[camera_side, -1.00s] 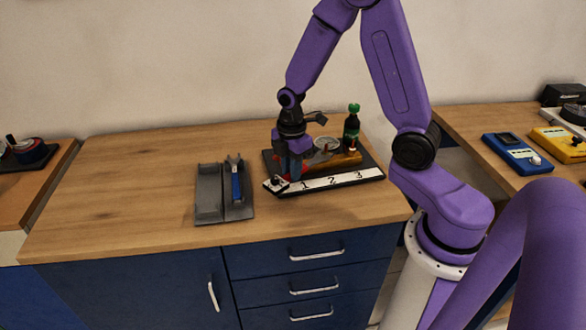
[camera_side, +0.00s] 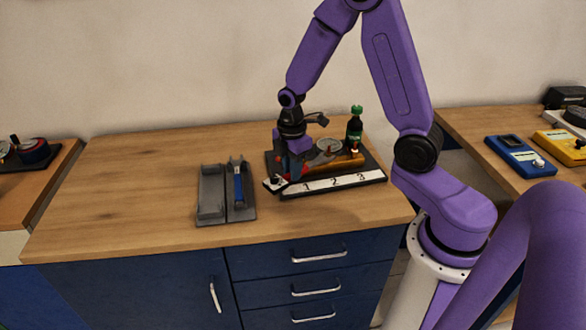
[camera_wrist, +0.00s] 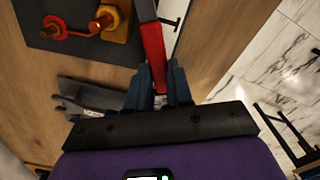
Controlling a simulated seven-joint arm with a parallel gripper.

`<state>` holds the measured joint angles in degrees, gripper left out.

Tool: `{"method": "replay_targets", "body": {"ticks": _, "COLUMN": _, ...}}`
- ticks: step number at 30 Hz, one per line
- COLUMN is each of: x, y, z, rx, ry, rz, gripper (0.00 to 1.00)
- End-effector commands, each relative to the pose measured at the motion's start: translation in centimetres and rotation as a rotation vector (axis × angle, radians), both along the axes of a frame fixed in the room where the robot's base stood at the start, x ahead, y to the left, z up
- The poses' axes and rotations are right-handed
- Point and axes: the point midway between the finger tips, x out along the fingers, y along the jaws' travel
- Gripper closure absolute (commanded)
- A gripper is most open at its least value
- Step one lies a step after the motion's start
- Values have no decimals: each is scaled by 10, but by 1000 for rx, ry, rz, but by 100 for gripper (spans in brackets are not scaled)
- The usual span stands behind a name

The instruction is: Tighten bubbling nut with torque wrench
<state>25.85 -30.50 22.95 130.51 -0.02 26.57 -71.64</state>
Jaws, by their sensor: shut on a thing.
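My gripper (camera_side: 290,168) is at the left end of the gauge rig. It is shut on the red handle of the torque wrench (camera_side: 303,172). The rig has a black base (camera_side: 376,165), a white strip marked 1, 2, 3 and a brass pipe (camera_side: 349,161). Brass fittings (camera_wrist: 112,18) show in the wrist view. The wrench's working end and its contact with any nut are hidden, and no bubbles can be made out.
A grey tray (camera_side: 211,196) with a blue-handled tool (camera_side: 238,186) lies left of the rig. A dark bottle with a green cap (camera_side: 354,128) stands at the rig's back. The wooden bench (camera_side: 120,180) is clear to the left. Blue and yellow meters sit on the right bench.

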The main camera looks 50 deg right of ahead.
Motion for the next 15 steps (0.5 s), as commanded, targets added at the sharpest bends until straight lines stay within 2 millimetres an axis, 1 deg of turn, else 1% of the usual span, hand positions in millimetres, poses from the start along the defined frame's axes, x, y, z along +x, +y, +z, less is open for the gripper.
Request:
{"method": "replay_targets", "body": {"ticks": 1, "x": 4, "y": 4, "z": 1, "rx": 4, "ry": -9, "rz": -3, "gripper": 100}}
{"method": "replay_targets", "body": {"ticks": 5, "x": 6, "y": 4, "z": 1, "rx": 4, "ry": -10, "rz": -16, "gripper": 100}}
{"method": "replay_targets", "body": {"ticks": 15, "x": 1, "y": 3, "z": 1, "rx": 2, "ry": -8, "rz": 8, "gripper": 100}}
